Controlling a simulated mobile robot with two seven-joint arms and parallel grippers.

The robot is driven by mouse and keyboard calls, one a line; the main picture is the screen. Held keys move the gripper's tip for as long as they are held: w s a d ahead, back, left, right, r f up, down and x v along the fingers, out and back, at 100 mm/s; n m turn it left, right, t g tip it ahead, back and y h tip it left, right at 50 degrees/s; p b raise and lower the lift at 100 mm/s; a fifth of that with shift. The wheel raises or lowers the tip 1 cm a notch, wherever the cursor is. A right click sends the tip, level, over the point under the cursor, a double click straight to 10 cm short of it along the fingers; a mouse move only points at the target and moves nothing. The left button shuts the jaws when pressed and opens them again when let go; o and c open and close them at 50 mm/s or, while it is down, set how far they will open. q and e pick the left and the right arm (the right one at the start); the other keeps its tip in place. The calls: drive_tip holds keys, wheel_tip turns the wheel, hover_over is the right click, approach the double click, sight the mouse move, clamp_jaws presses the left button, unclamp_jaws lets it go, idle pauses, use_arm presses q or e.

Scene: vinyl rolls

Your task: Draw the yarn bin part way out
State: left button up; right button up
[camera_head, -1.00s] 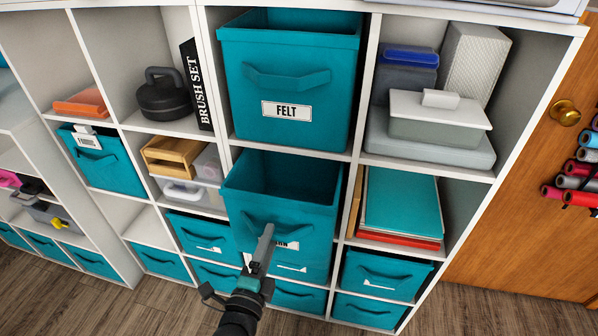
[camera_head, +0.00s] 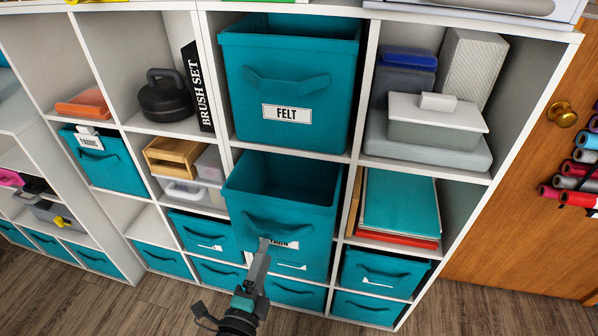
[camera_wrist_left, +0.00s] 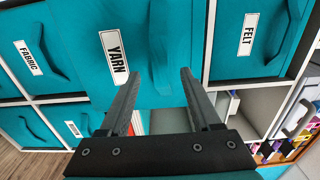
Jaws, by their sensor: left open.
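The teal yarn bin (camera_head: 285,213) stands part way out of its shelf cell, below the felt bin (camera_head: 290,85). Its open top and dark inside show. Its cloth handle (camera_head: 275,228) hangs across the front, above a YARN label partly covered by my gripper. My left gripper (camera_head: 264,244) is in front of the bin at the label, just below the handle. In the left wrist view its fingers (camera_wrist_left: 160,76) are apart, with the lower end of the handle (camera_wrist_left: 160,50) showing between the tips and the YARN label (camera_wrist_left: 115,56) beside them. I cannot tell whether they touch. My right gripper is not in view.
The felt bin also protrudes above. Teal folders (camera_head: 400,203) fill the cell to the right, and a wooden tray (camera_head: 172,157) with clear boxes the cell to the left. Smaller teal bins (camera_head: 378,272) line the bottom. Wood floor (camera_head: 130,310) lies open in front.

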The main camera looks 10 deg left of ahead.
use_arm(q)
drive_tip(key=shift+s+p, duration=0.5)
drive_tip(key=shift+s, duration=1.05)
